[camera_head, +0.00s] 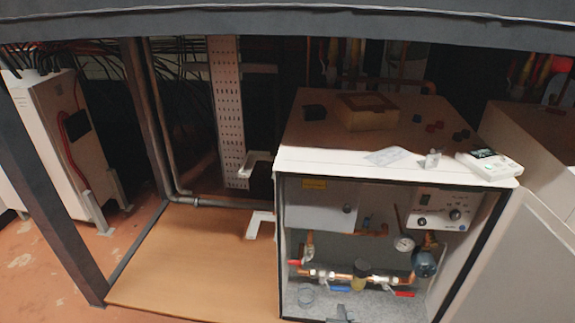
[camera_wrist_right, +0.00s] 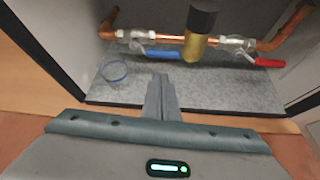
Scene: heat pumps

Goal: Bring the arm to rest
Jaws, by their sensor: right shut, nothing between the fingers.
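My right gripper (camera_head: 342,313) shows as a small dark tip at the bottom edge of the head view, in front of the open heat pump cabinet (camera_head: 278,225). In the right wrist view its two fingers (camera_wrist_right: 162,97) are together with nothing between them. They point toward the grey cabinet floor (camera_wrist_right: 215,92), below the copper pipe (camera_wrist_right: 165,37). I cannot tell whether the fingertips touch the floor. The right arm behind the gripper is out of the head view. My left gripper is not in view.
The pipe carries a blue handle (camera_wrist_right: 162,52), a red handle (camera_wrist_right: 268,62) and a brass filter (camera_wrist_right: 195,47). A clear ring (camera_head: 305,294) lies on the cabinet floor. The open door (camera_head: 515,260) stands at right. A bare wooden board (camera_head: 195,262) lies left.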

